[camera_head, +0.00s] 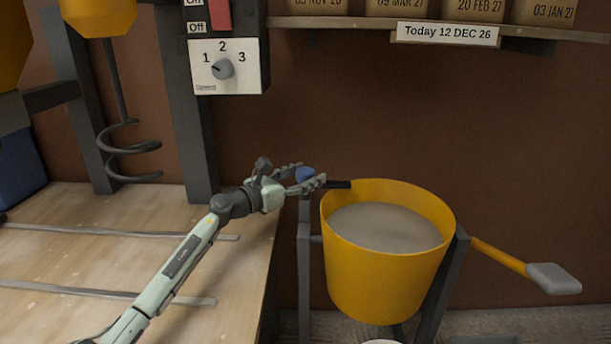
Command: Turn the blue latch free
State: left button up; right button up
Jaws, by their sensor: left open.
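The blue latch (305,174) is a small rounded knob at the left side of the yellow bucket (372,275), near the top of the bucket's dark stand. My left gripper (312,175) is open, with one finger behind the knob and one in front of it. I cannot tell whether the fingers touch it. A short black bar (338,185) runs from beside the knob to the bucket rim. The bucket is upright and holds grey-brown plaster (386,227). My right gripper is not in view.
A yellow handle with a grey end (553,278) sticks out right of the bucket. A wooden table (110,262) with metal rails is at left, below a mixer spiral (130,150). A control box (228,66) and a shelf with dated bags (440,22) are above.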

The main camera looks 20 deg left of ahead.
pick_arm(q)
grip_shut()
dwell(0.4)
